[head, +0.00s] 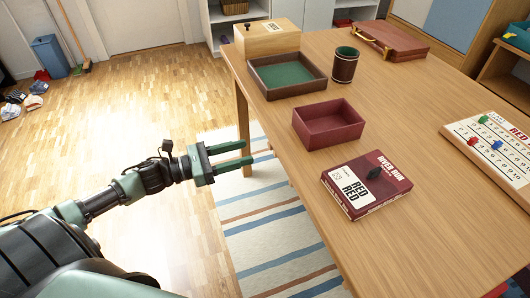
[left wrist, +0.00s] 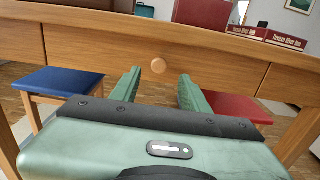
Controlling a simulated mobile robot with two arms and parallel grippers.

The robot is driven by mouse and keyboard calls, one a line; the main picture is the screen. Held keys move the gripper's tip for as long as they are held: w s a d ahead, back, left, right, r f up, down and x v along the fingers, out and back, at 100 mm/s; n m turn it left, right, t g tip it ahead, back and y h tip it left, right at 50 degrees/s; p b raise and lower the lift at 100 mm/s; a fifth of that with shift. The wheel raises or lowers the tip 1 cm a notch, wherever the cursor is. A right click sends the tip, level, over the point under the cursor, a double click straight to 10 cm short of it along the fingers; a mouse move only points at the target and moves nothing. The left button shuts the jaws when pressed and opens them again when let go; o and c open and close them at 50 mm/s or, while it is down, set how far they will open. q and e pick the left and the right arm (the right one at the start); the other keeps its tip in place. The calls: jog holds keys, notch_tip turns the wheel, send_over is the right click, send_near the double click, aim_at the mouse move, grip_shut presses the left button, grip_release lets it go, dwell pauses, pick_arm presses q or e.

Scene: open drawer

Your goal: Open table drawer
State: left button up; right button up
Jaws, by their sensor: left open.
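The wooden table (head: 405,130) fills the right half of the head view. In the left wrist view, its drawer front (left wrist: 215,62) appears flush with the table's side, with thin seams at its ends, and looks closed. A round wooden knob (left wrist: 158,65) sits on the drawer front. My left gripper (head: 246,153) is open and empty beside the table's left edge, pointing toward it. In the left wrist view, its two green fingers (left wrist: 160,88) reach toward the drawer, with the knob showing between and just above their tips, apparently apart from them. The drawer front is hidden in the head view.
On the table are a dark red open box (head: 329,136), a game box (head: 366,184), a green-lined tray (head: 258,82) and a cup (head: 344,65). A blue stool (left wrist: 60,80) and a red stool (left wrist: 235,107) stand under the table. The floor at left is largely clear.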

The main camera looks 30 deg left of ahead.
aim_at(269, 145)
pick_arm(q)
jog(key=x, duration=0.7)
jog(key=shift+w+b, duration=0.2)
jog(key=shift+b, duration=0.1)
grip_shut()
dwell(1.1)
